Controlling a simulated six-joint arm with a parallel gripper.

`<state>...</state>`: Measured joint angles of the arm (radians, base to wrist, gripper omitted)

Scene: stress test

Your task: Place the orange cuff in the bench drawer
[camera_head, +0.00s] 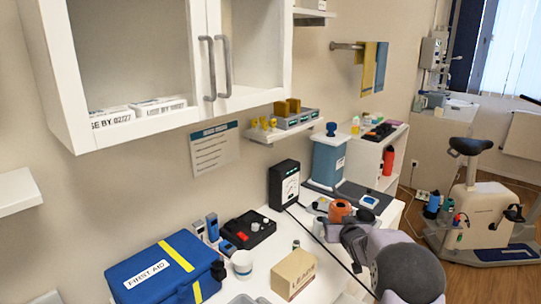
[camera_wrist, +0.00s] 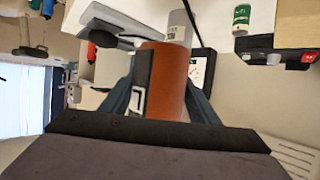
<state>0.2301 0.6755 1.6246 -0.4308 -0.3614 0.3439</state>
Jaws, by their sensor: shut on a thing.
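The orange cuff (camera_head: 340,209) shows in the head view above the right part of the white bench (camera_head: 392,214). In the wrist view the orange cuff (camera_wrist: 170,85) fills the space between the dark fingers, with a black panel and white mark on its left side. My gripper (camera_wrist: 160,100) is shut on it. In the head view my gripper (camera_head: 335,226) is partly hidden by my own arm. I cannot make out the bench drawer; my arm hides part of the bench front.
A blue first aid bag (camera_head: 165,270), a white mug (camera_head: 242,264), a cardboard box (camera_head: 293,274) and a black-red device (camera_head: 249,231) crowd the bench's left. A black meter (camera_head: 284,184) and a blue-grey bin (camera_head: 328,158) stand behind. A wall cabinet (camera_head: 180,124) hangs above.

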